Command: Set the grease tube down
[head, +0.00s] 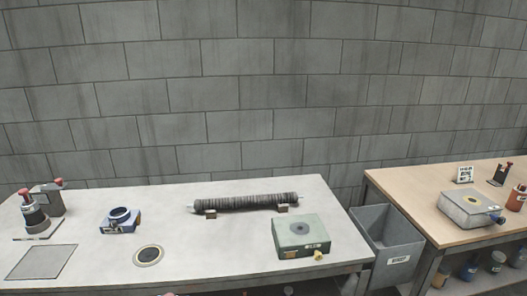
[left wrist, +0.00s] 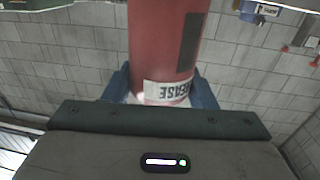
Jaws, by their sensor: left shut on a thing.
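The red grease tube (left wrist: 163,40) fills the middle of the left wrist view, with a dark patch on its side and a white label that reads upside down there. My left gripper (left wrist: 162,88) is shut on the tube, with one blue finger on each side near the label. The tube's far end is cut off by the top of that view. In the head view neither gripper shows, and the tube cannot be made out for sure. My right gripper is in no view.
The grey bench (head: 190,265) holds a ribbed mesh roll (head: 248,201) on small blocks, a green box (head: 301,236), a blue-ringed device (head: 120,220), a round disc (head: 149,256), a flat grey plate (head: 41,262) and red-knobbed tools (head: 34,217). A grey bin (head: 388,242) stands between it and a wooden bench (head: 410,187).

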